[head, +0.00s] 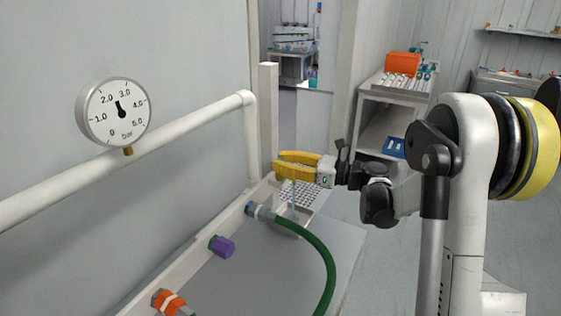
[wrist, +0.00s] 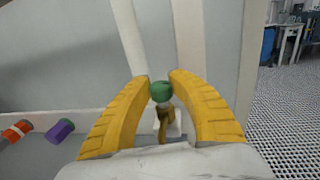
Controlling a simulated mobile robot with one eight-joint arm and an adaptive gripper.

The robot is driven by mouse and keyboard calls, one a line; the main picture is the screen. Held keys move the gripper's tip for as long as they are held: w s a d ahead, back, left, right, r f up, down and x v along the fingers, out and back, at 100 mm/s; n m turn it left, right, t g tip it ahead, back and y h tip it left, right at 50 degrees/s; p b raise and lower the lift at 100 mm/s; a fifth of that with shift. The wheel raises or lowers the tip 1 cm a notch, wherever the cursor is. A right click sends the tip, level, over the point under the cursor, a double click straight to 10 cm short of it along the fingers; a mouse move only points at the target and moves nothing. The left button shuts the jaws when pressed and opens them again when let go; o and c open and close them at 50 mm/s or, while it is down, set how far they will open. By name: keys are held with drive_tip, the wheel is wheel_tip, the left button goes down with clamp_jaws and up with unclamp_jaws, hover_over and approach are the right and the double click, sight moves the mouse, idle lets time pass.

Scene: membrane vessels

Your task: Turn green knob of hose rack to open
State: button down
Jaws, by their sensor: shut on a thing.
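The green knob (wrist: 160,91) is round and sits between the tips of my gripper's yellow fingers (wrist: 161,80) in the wrist view. The fingers are shut on it from both sides. A brass-coloured stem (wrist: 163,120) shows below the knob. In the head view my gripper (head: 277,167) is at the far end of the hose rack (head: 187,260); the knob cannot be made out there.
Purple (head: 222,246) and orange (head: 168,301) fittings sit nearer on the rack. A white pipe (head: 190,123) with a pressure gauge (head: 116,112) runs along the wall. A perforated tray (head: 300,195) lies below my gripper. A cart (head: 375,98) stands behind, with open floor around it.

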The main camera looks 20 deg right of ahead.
drive_tip(key=shift+g, duration=0.3)
idle(1.1)
drive_tip(key=c, duration=1.2)
unclamp_jaws()
drive_tip(key=shift+o, duration=0.2)
drive_tip(key=v, duration=1.2)
drive_tip(key=shift+f, duration=0.15)
